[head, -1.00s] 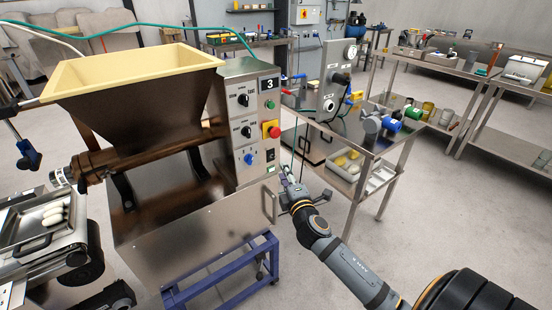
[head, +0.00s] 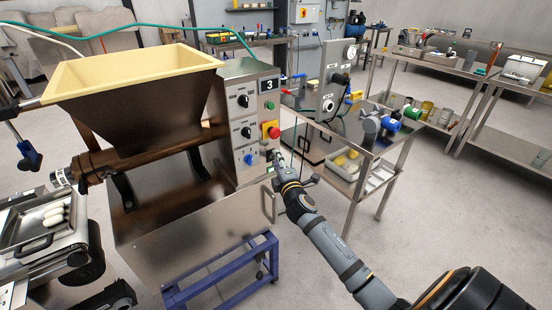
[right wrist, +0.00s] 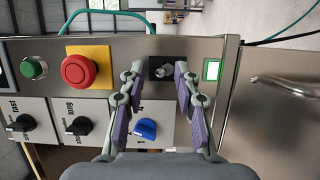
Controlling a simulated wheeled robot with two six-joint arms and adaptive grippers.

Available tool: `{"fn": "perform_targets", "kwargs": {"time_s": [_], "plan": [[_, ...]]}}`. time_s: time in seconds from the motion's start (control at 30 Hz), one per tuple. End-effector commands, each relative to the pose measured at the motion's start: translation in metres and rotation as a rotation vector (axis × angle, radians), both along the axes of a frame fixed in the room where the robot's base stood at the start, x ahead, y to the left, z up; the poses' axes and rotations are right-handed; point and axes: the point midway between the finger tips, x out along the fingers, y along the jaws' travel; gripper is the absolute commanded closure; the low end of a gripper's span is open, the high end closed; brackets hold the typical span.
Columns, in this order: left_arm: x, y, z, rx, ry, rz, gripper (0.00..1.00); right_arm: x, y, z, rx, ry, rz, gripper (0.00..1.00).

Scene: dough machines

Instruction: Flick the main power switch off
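The dough machine's control panel (head: 250,125) faces me in the head view. In the right wrist view it appears turned sideways. The main power switch (right wrist: 166,72) is a small metal toggle on a black plate. A lit green indicator (right wrist: 212,69) is beside it. My right gripper (right wrist: 160,74) is open, its two fingers apart on either side of the toggle, close to the panel. Whether a finger touches the toggle cannot be told. In the head view my right gripper (head: 278,158) partly covers the switch area.
A red emergency button (right wrist: 79,70), a green button (right wrist: 33,68) and a blue knob (right wrist: 145,129) are close by on the panel. A metal handle (head: 274,206) sticks out below. A steel table (head: 345,150) stands to the right, with open floor beyond.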

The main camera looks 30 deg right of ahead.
Motion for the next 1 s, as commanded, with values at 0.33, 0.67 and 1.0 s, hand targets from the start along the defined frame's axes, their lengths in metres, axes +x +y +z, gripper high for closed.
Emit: {"fn": "perform_targets", "kwargs": {"time_s": [0.33,0.67,1.0], "plan": [[0.0,0.0,-0.01,0.0,0.0,0.0,0.6,0.0,0.0,-0.011,0.0,0.0,0.0,0.68],[0.0,0.0,-0.019,0.0,0.0,0.0,0.6,0.0,0.0,-0.022,0.0,0.001,0.0,0.68],[0.0,0.0,-0.021,0.0,0.0,0.0,0.6,-0.001,0.0,-0.023,0.0,0.001,0.0,0.68]]}}
